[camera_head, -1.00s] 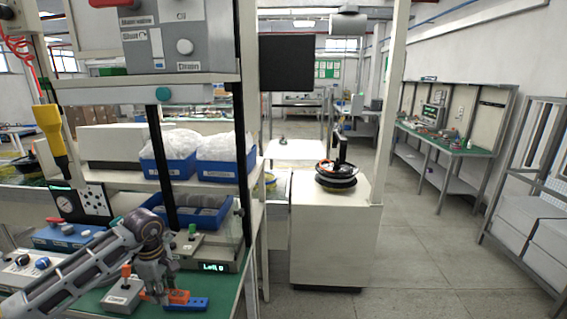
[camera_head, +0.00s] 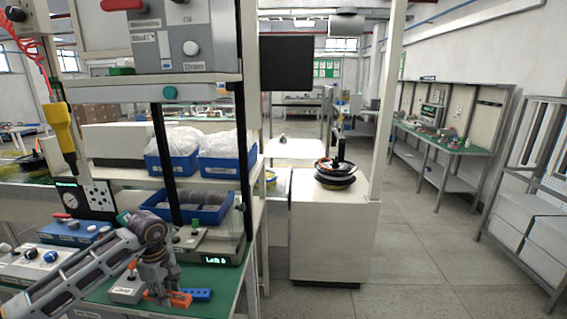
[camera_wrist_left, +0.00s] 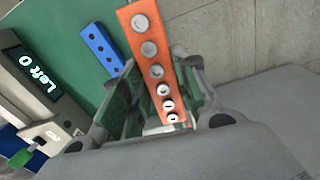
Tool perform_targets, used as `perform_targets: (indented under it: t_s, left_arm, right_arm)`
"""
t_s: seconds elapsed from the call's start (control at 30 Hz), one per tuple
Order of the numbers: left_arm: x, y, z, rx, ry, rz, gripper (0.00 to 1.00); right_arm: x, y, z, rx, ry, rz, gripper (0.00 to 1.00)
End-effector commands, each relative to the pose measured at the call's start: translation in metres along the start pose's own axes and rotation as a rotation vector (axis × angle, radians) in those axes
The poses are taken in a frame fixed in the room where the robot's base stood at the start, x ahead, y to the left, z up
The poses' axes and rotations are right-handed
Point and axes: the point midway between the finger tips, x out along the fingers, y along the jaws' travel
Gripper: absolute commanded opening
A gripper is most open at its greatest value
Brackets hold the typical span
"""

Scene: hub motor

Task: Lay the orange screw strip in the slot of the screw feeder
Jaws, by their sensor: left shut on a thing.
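My left gripper (camera_head: 160,292) is shut on the orange screw strip (camera_head: 181,299), low over the front of the green bench. In the left wrist view the strip (camera_wrist_left: 152,61) stands out lengthwise from between the fingers, with a row of several silver screw heads facing the camera. A blue strip with dark holes (camera_head: 202,294) lies beside it on the bench; it also shows in the left wrist view (camera_wrist_left: 103,48). A device with a green "Left 0" display (camera_head: 215,260), seemingly the screw feeder, stands behind the gripper. Its slot is not clearly visible. My right gripper is out of view.
A small grey box (camera_head: 125,290) with an orange top piece sits left of the gripper. Control boxes (camera_head: 50,262) stand further left. A blue bin (camera_head: 210,214) and a black post (camera_head: 164,165) are behind. The bench's right edge is close.

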Motion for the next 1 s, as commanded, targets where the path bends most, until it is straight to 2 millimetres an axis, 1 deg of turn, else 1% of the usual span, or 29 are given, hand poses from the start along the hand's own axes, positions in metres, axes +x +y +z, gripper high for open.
perform_targets:
  t_s: [0.27,0.43,1.0]
  left_arm:
    - [0.007,-0.001,0.011,0.120,0.002,0.001,0.00]
    - [0.015,-0.002,0.022,0.245,0.004,0.000,0.00]
    - [0.050,-0.012,0.073,0.817,0.007,-0.001,0.00]
  right_arm:
    - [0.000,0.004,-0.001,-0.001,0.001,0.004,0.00]
    - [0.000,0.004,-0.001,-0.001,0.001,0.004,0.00]
    - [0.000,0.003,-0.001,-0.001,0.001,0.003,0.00]
